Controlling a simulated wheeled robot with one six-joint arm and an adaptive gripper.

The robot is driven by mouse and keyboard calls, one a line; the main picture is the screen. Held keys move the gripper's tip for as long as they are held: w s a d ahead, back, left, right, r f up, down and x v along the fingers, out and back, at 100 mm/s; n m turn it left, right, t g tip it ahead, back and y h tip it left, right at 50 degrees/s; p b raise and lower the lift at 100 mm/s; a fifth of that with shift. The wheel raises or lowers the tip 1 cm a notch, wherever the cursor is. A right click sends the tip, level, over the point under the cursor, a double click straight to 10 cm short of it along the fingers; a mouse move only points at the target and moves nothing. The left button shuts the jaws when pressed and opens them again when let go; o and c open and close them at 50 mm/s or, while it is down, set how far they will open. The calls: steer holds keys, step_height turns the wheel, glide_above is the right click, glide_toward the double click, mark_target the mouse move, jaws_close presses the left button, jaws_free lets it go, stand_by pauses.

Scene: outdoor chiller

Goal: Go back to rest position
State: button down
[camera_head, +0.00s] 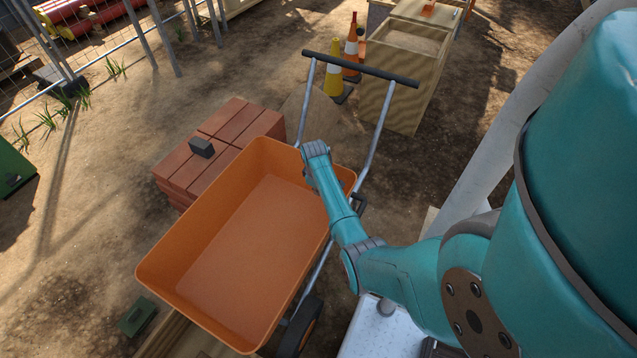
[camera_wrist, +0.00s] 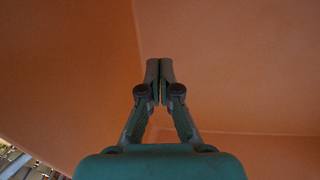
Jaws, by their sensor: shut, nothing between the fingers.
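My arm reaches out from the right in the head view, with its wrist over the right rim of an orange wheelbarrow (camera_head: 235,265). The wheelbarrow's tray is empty as far as I can see. In the wrist view, my gripper (camera_wrist: 160,66) points at the orange inner walls of the tray (camera_wrist: 230,60). Its two fingers are together with nothing between them. In the head view the fingers are hidden by the wrist. I cannot tell whether the fingertips touch the tray.
A stack of red bricks (camera_head: 220,140) with a small dark block (camera_head: 201,147) on top stands beside the wheelbarrow. The wheelbarrow's handle (camera_head: 360,68) rises behind my wrist. Traffic cones (camera_head: 334,78) and a wooden crate (camera_head: 395,95) stand beyond. Open dirt lies to the left.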

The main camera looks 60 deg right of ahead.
step_height(320, 180, up, 5)
steer(key=shift+f, duration=0.2)
